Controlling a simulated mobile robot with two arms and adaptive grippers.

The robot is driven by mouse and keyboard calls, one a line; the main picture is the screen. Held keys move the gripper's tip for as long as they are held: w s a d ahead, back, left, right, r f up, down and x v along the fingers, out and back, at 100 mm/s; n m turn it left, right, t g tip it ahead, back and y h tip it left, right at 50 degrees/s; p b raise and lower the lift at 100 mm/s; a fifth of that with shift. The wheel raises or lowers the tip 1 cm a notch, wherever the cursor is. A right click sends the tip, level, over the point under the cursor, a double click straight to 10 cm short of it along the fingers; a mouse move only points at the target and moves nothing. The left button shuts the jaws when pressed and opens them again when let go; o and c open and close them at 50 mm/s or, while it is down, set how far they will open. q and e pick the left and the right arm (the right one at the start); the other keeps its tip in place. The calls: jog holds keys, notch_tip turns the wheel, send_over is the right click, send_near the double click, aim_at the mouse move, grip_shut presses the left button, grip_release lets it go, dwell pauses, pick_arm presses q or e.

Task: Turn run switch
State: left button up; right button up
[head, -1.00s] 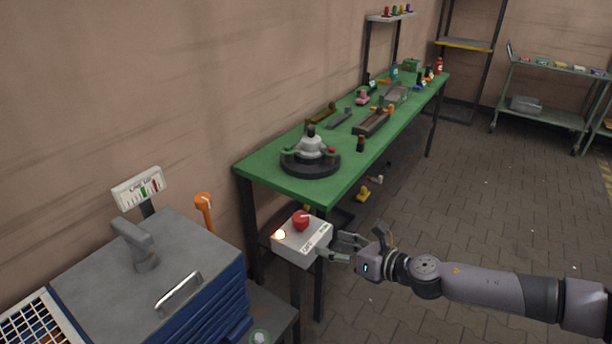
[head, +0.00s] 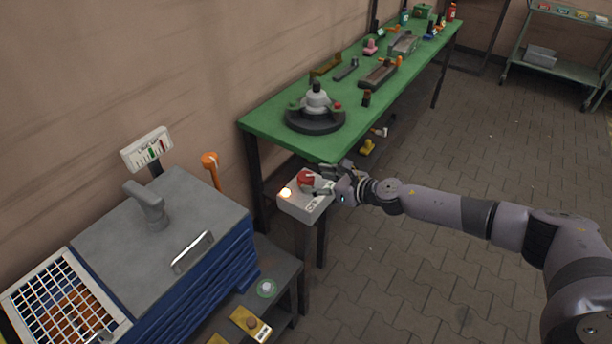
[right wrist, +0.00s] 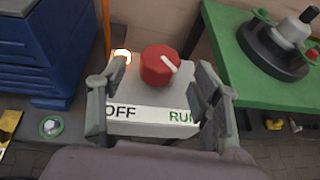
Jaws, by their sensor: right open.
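The run switch is a red round knob (right wrist: 160,66) with a white pointer mark, on top of a light grey box (head: 299,205). In the right wrist view the box front reads OFF at left and RUN at right, and the pointer leans up and to the right. A lamp (head: 285,193) glows at the box's left. My right gripper (right wrist: 158,95) is open, with its fingers on either side of the knob; I cannot tell whether they touch it. My left gripper is not in view.
A green workbench (head: 262,124) with a round dark fixture (head: 315,121) and several parts stands just behind the box. A blue cabinet with a grey top (head: 190,215) is at the left. The paved floor (head: 440,270) at the right is open.

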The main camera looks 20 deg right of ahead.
aim_at(311, 179)
jog(key=x, duration=0.5)
jog(key=shift+c, duration=0.4)
